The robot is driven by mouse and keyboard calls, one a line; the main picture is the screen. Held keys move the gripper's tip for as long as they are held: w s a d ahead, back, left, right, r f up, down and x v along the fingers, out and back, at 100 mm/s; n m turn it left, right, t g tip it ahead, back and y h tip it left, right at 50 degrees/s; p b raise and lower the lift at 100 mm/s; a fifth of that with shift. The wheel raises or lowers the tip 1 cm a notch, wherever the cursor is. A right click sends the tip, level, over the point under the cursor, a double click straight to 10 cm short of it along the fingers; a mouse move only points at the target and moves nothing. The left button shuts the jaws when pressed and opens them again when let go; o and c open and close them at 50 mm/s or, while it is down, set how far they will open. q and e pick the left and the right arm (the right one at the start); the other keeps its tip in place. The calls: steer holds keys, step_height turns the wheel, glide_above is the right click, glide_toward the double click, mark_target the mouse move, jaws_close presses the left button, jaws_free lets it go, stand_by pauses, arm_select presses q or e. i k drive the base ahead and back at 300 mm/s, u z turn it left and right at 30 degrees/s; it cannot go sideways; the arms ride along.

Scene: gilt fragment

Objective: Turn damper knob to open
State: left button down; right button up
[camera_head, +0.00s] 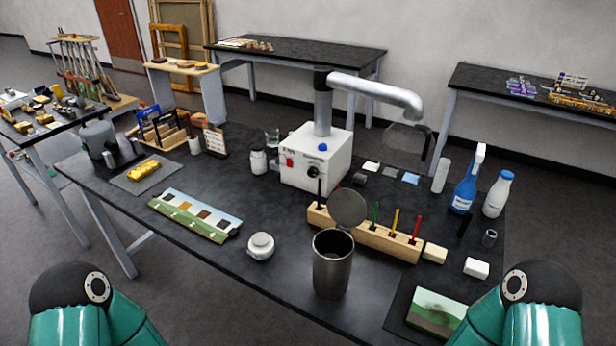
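A white fume extractor box (317,165) stands at the middle back of the black table. Its front has a red switch (290,162), small lettering, a blue knob or button (322,147) and a round black knob (313,172). I cannot read which one is labelled as the damper, and the knob's setting is too small to tell. A grey pipe (323,105) rises from the box into a silver duct arm (375,90) reaching right, with a clear hood (405,138) at its end. My two teal arms show at the bottom corners; neither gripper is in view.
A metal canister (332,265) and a wooden rack (375,238) with coloured sticks stand in front of the box. Bare tabletop lies between box and jar.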

mark_target(313, 172)
steer(key=u, duration=1.5)
steer(key=i, duration=0.15)
steer(key=z, duration=3)
steer(key=k, duration=1.55)
steer(key=u, duration=1.55)
steer(key=i, duration=1)
